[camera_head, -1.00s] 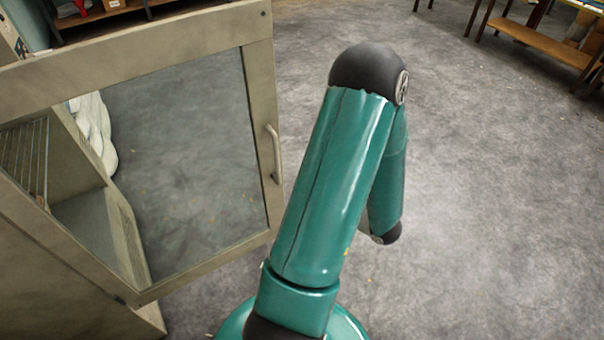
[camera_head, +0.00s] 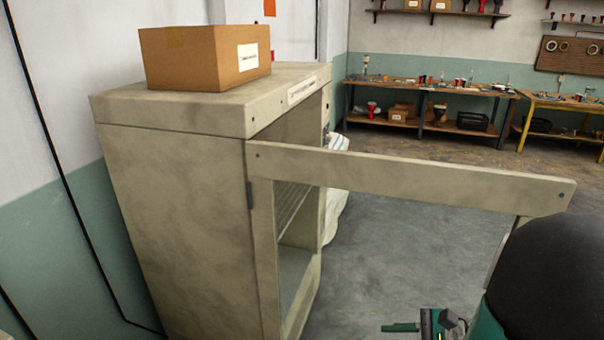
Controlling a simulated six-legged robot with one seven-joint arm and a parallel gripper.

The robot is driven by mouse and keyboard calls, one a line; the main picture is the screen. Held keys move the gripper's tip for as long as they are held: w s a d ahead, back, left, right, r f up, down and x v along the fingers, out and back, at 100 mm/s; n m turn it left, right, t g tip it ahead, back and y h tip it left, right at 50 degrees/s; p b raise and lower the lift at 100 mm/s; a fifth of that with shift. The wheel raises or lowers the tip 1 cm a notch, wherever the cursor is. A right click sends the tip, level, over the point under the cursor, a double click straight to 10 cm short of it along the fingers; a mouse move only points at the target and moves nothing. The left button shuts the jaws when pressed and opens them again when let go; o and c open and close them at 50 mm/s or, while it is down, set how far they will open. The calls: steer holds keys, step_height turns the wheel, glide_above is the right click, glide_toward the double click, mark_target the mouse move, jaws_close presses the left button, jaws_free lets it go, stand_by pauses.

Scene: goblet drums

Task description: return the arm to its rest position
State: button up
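My arm shows at the lower right, with a large black rounded joint and a sliver of teal link beside it. What looks like my gripper (camera_head: 425,327), teal and black, shows at the bottom edge left of that joint. It is cut off by the frame, so its opening cannot be read. No held object shows. The beige cabinet (camera_head: 185,210) stands at the left with its framed door (camera_head: 410,178) swung open toward the right. The arm's joint overlaps the door's outer end in the picture; I cannot tell whether they touch.
A cardboard box (camera_head: 205,57) sits on the cabinet. A white sack (camera_head: 336,200) lies behind the door. Workbenches (camera_head: 430,88) with drums and tools line the far wall under shelves (camera_head: 440,13). Grey floor (camera_head: 400,240) is clear between door and benches.

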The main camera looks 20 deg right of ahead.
steer(key=a+r+n+g+h, duration=0.1)
steer(key=a+r+n+h, duration=0.3)
steer(key=a+n, duration=0.5)
steer(key=w+a+r+n+g+h, duration=0.1)
steer(key=a+r+n+g+h, duration=0.1)
steer(key=a+r+n+h, duration=0.3)
steer(key=a+r+n, duration=0.3)
steer(key=a+n, duration=0.1)
steer(key=n, duration=0.3)
steer(key=shift+r+n, duration=0.15)
steer(key=shift+n, duration=0.15)
